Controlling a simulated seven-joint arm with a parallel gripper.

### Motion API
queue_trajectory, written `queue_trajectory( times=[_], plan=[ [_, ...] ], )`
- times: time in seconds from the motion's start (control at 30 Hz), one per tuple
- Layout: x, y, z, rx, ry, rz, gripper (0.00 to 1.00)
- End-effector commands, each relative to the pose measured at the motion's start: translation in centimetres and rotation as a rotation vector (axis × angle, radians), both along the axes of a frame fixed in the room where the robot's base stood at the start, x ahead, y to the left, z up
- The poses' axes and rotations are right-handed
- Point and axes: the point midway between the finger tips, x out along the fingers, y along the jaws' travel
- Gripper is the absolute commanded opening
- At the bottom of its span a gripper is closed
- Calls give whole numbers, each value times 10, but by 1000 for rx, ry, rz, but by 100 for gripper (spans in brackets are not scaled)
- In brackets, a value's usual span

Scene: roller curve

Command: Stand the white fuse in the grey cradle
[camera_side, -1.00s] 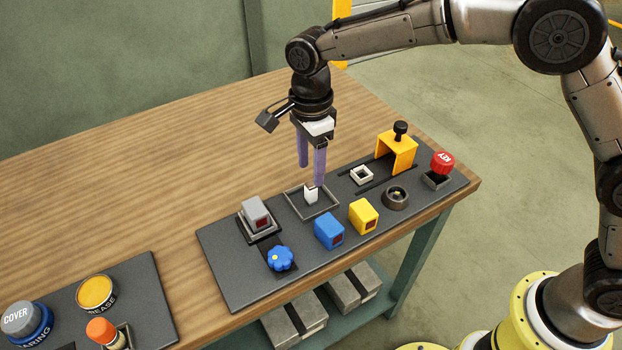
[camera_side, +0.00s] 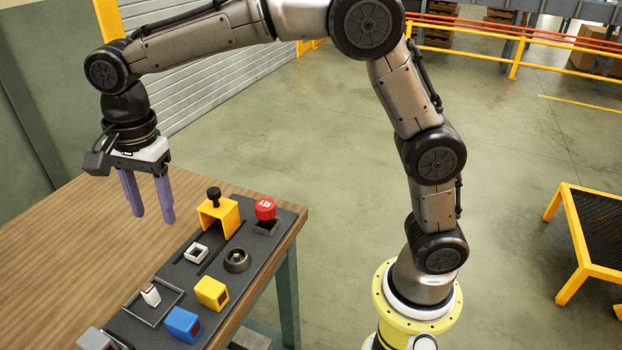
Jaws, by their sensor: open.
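The white fuse (camera_side: 151,294) is a small pale block inside a low, rimmed grey frame (camera_side: 172,306), which I take to be the grey cradle, on the dark panel. It looks roughly upright, perhaps leaning a little; I cannot tell how it is seated. My gripper (camera_side: 153,214) points down with its two purple fingers apart and nothing between them. It is well above the fuse in the picture, clear of it, with the wooden table behind the fingers.
On the panel stand a blue block (camera_side: 183,326), a yellow block (camera_side: 211,293), a dark round socket (camera_side: 236,261), a pale square ring (camera_side: 197,252), a yellow bracket with a black knob (camera_side: 219,217) and a red KEY button (camera_side: 265,208). The wooden table (camera_side: 50,250) is bare at left.

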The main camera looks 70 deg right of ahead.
Motion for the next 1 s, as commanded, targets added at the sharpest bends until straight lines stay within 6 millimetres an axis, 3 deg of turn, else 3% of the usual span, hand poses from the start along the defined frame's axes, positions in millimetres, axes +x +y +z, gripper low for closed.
queue_trajectory(
  times=[0.03,0.1,0.23,0.37,0.5,0.6,0.73,1.0],
  plan=[
    [-15,-21,16,3,-35,71,56],
    [-35,-47,31,-3,-80,197,56],
    [-79,-90,48,-36,-164,427,56],
    [-128,-125,53,-98,-245,655,56],
    [-181,-154,44,-195,-316,895,56],
    [-213,-167,31,-270,-349,1042,56],
    [-240,-176,16,-348,-371,1181,56],
    [-255,-181,4,-399,-376,1274,56]
  ],
)
